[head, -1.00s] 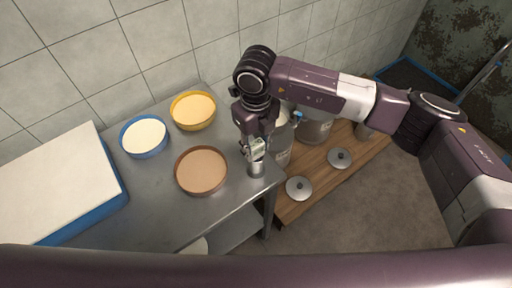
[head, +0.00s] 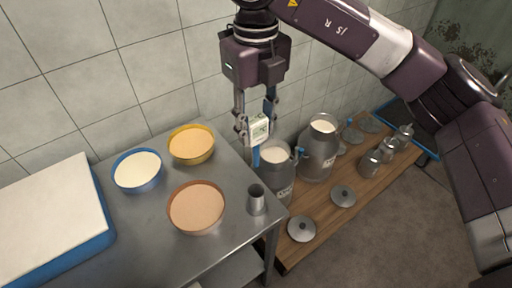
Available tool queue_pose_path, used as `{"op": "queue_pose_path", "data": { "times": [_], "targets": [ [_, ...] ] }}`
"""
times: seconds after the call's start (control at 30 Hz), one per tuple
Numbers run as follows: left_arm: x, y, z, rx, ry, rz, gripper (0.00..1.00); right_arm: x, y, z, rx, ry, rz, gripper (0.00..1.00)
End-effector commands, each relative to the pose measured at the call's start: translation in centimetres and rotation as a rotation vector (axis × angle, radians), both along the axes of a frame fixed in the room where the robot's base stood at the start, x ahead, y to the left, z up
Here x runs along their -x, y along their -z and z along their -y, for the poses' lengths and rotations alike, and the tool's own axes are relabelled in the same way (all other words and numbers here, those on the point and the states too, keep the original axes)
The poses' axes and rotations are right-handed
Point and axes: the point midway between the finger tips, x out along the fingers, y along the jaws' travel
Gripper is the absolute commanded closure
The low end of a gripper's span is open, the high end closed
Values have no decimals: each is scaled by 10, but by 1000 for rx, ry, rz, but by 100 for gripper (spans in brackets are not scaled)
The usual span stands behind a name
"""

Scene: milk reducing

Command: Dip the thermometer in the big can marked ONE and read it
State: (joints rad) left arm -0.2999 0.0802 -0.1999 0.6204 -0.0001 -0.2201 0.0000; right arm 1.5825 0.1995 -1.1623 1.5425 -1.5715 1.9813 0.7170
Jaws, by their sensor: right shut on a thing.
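My right gripper (head: 256,118) points down and is shut on the thermometer, which has a white display body (head: 260,130). A blue part hangs below it in front of the nearer can's rim. Two big metal cans filled with white milk stand on the wooden platform: a nearer can (head: 279,186) and a farther can (head: 318,158). Both carry small pale labels too small to read, so I cannot tell which is ONE. The thermometer's display is also unreadable. My left gripper is out of view.
The steel table (head: 150,228) holds a metal cup (head: 257,203), a blue bowl (head: 137,171), a yellow bowl (head: 191,145), a brown bowl (head: 196,208) and a blue-sided white block (head: 50,215). Lids (head: 301,229) and small metal vessels lie along the platform (head: 325,215). A tiled wall stands behind.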

Motion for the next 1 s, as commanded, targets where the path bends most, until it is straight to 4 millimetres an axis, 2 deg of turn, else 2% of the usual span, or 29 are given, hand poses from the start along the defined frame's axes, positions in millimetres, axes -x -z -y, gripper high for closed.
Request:
{"op": "queue_pose_path", "data": {
  "times": [0.17,0.7,1.0],
  "targets": [
    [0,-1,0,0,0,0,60,0,-18,0,0,0,0,92],
    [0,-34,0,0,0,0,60,0,-72,0,0,0,0,92],
    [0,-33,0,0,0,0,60,0,-73,0,1,0,-1,92]
  ]
}}
